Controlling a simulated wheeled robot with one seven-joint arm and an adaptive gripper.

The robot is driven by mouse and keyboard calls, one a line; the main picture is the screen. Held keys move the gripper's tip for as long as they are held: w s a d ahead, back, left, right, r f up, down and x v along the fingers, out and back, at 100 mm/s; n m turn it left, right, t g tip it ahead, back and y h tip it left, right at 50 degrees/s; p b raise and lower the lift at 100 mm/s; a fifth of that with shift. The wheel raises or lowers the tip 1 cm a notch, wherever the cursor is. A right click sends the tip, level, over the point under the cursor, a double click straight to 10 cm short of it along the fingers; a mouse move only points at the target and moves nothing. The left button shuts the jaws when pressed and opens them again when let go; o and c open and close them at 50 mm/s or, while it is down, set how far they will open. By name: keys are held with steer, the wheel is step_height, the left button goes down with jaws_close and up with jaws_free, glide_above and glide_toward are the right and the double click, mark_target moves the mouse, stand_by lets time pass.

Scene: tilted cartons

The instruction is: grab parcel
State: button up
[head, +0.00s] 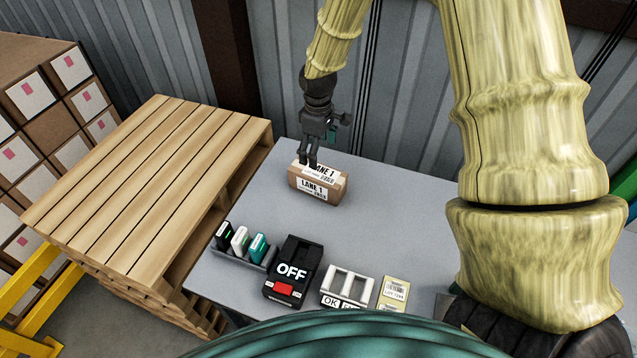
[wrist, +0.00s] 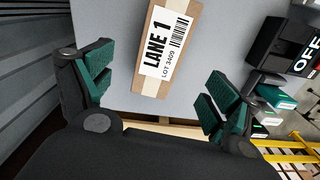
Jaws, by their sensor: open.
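The parcel (head: 317,187) is a small brown carton with white labels reading "LANE 1", lying on the grey table (head: 380,230) in the head view. In the wrist view the parcel (wrist: 165,45) lies beyond the fingertips, tilted, its label facing the camera. My gripper (head: 309,160) is at the parcel's upper left edge in the head view, pointing down. In the wrist view my gripper (wrist: 153,80) is open, with a green-padded finger on each side and nothing between the pads. I cannot tell whether a finger touches the parcel.
A black "OFF" box (head: 293,272) with a red button, a rack of small devices (head: 241,243), a white "OK" tray (head: 347,286) and a label card (head: 393,293) line the table's front. Stacked wooden pallets (head: 150,190) stand left. A corrugated wall (head: 425,110) is behind.

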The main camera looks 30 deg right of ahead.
mark_target(317, 171)
steer(key=shift+f+p, duration=1.9)
steer(key=shift+f, duration=3.2)
steer(key=c, duration=1.4)
steer(key=shift+o, duration=0.2)
steer(key=shift+w+r, duration=0.1)
steer(key=shift+r, duration=0.1)
